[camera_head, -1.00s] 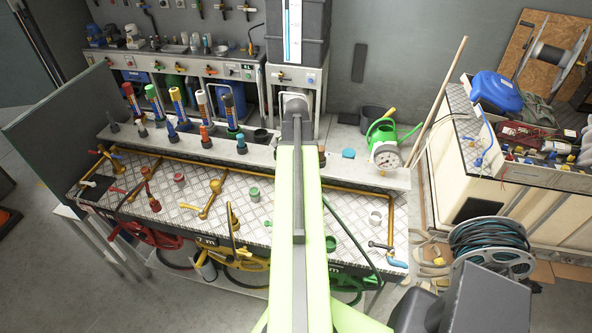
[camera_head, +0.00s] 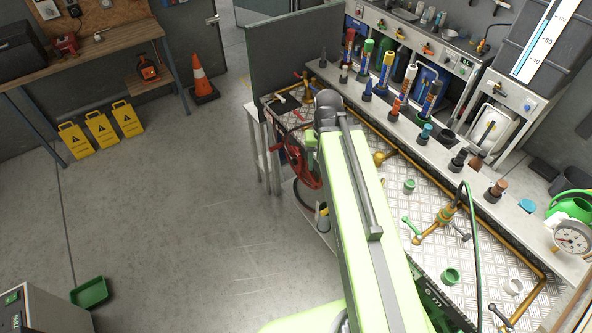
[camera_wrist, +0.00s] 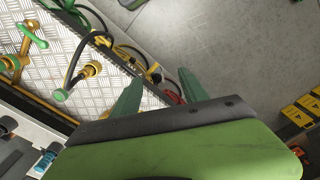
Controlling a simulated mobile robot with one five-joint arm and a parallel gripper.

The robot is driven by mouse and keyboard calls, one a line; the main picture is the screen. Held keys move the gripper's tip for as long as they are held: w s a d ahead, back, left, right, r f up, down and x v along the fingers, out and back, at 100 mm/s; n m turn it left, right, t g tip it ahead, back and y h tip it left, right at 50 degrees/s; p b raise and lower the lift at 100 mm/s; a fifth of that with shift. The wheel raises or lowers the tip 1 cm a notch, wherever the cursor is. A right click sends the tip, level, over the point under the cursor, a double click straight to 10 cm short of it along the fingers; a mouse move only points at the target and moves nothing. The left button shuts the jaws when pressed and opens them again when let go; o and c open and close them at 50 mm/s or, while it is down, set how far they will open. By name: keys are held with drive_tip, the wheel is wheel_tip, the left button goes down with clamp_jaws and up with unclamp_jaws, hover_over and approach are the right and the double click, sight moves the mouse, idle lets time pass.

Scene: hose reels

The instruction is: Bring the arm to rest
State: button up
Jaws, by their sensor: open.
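My gripper (camera_wrist: 158,92) shows in the wrist view with its two green fingers apart. In the head view my light green arm (camera_head: 365,220) reaches up from the bottom over the front of the bench. Its far end hides the gripper there. The bench (camera_head: 405,205) has a checker-plate top with yellow pipes and valves. A red hose reel (camera_head: 300,165) hangs under its left end.
A grey panel (camera_head: 290,50) closes the bench's left end. A row of coloured nozzles (camera_head: 387,72) stands along the back ledge. A traffic cone (camera_head: 201,78), yellow signs (camera_head: 101,127) and a green tray (camera_head: 89,292) stand on the left. The floor between is clear.

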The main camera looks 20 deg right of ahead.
drive_tip(key=a+n, duration=0.3)
drive_tip(key=a, duration=0.7)
drive_tip(key=shift+s+a, duration=0.15)
